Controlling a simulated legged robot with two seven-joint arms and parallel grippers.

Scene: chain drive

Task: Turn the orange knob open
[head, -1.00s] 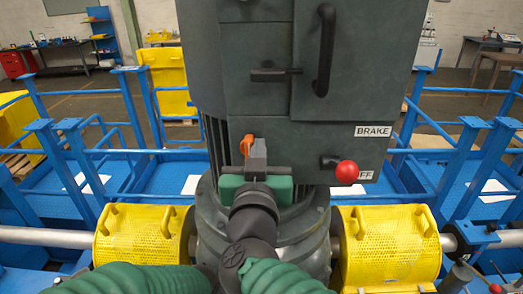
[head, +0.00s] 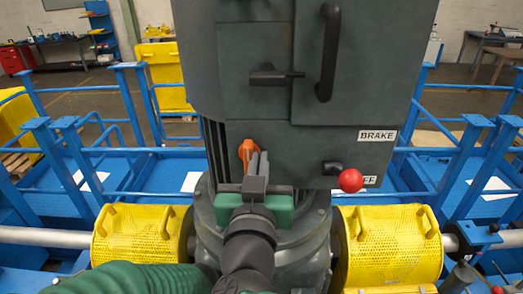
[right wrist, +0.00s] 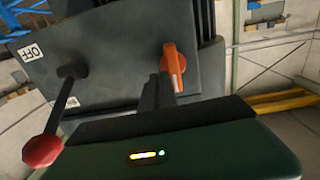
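The orange knob (head: 247,152) is on the lower left of the dark grey machine housing (head: 340,112). In the right wrist view the knob (right wrist: 173,66) stands out from the housing panel, just beyond my fingertips. My right gripper (head: 259,157) is in front of and slightly right of the knob, pointing at the housing. Its dark fingers are close together, with nothing visible between them; they also show in the right wrist view (right wrist: 160,90). They overlap the knob's lower edge in the picture; I cannot tell whether they touch it. My left gripper is out of view.
A red ball-ended lever (head: 350,181) sticks out right of the knob, by the BRAKE and OFF labels. A black handle (head: 328,52) and latch (head: 270,75) are above. Yellow mesh guards (head: 390,245) flank the machine's base. Blue rails surround it.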

